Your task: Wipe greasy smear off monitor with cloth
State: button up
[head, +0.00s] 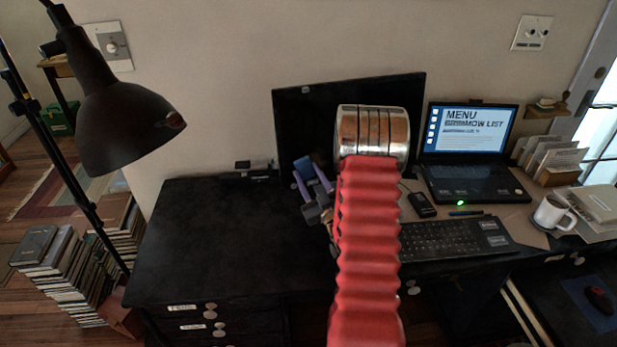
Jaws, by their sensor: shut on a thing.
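The black monitor (305,120) stands at the back of the dark desk, its screen dark. My red arm and its chrome joint hide much of its right and lower part. My gripper (310,181), with purple fingers, is in front of the monitor's lower left. It is shut on a small blue piece, which looks like the cloth (306,168). I cannot tell whether the cloth touches the screen. A dim brownish patch (321,158) shows beside the cloth; I cannot tell if it is the smear.
A keyboard (450,238), a laptop (465,150) and a white mug (551,213) are to the right of my arm. A black lamp (125,125) hangs at the left, above book stacks (65,270). The desk's left top (220,225) is clear.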

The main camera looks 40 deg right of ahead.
aim_at(333, 157)
jog(key=shift+w+d+f, duration=0.1)
jog(key=shift+w+d, duration=0.1)
jog(key=shift+w, duration=0.3)
jog(key=shift+w+d+f, duration=0.1)
jog(key=shift+w+d, duration=0.1)
jog(key=shift+w, duration=0.25)
dwell(0.8)
jog(key=shift+s+d, duration=0.1)
jog(key=shift+s+d, duration=0.35)
jog(key=shift+d, duration=0.4)
jog(key=shift+s+d, duration=0.35)
jog(key=shift+d, duration=0.35)
jog(key=shift+d, duration=0.15)
jog(key=shift+s+d, duration=0.3)
jog(key=shift+d, duration=0.5)
jog(key=shift+s+d, duration=0.3)
jog(key=shift+d, duration=0.45)
jog(key=shift+s+d, duration=0.4)
jog(key=shift+d, duration=0.4)
jog(key=shift+s+d, duration=0.4)
jog(key=shift+d, duration=0.4)
jog(key=shift+w, duration=0.1)
